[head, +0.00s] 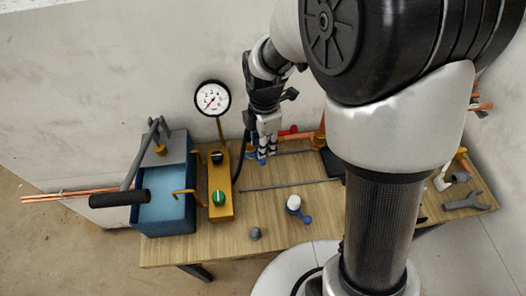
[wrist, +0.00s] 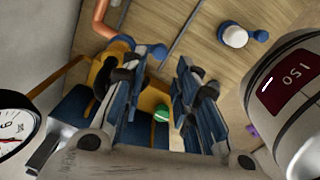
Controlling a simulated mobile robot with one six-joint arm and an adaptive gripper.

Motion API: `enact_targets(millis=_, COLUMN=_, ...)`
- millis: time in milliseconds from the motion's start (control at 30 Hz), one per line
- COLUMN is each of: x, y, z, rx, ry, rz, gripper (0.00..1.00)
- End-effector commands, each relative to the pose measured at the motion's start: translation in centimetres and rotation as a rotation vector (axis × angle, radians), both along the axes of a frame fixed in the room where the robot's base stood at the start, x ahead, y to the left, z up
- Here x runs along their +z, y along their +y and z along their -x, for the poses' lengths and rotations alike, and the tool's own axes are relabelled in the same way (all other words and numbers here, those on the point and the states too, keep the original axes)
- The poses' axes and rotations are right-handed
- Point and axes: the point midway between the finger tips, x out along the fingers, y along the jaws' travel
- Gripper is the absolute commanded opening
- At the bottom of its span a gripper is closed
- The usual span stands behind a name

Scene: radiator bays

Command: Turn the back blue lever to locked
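My gripper (head: 267,152) points down over the back of the bench, and its fingers look blue and dark.
A yellow block (head: 221,205) with a green knob (head: 219,198) and a gauge (head: 212,98) stands left of my gripper. Further left is a blue tank (head: 166,205) with a long-handled pump. A red handle (head: 288,131) lies behind.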

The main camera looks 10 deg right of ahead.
Motion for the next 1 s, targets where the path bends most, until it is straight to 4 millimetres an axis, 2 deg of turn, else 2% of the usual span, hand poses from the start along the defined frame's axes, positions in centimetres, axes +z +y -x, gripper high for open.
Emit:
enact_targets(millis=100, x=2.3, y=0.0, z=0.0, rx=0.0, ry=-0.003, rz=-0.001, gripper=0.28)
enact_targets(millis=300, x=4.3, y=-0.1, z=0.1, rx=0.0, ry=-0.001, rz=0.0, gripper=0.28)
enact_targets(millis=867, x=4.6, y=-0.1, z=0.2, rx=0.0, ry=0.001, rz=0.0, gripper=0.28)
enact_targets(millis=1000, x=5.7, y=-0.4, z=0.7, rx=-0.067, ry=-0.016, rz=-0.005, gripper=0.28)
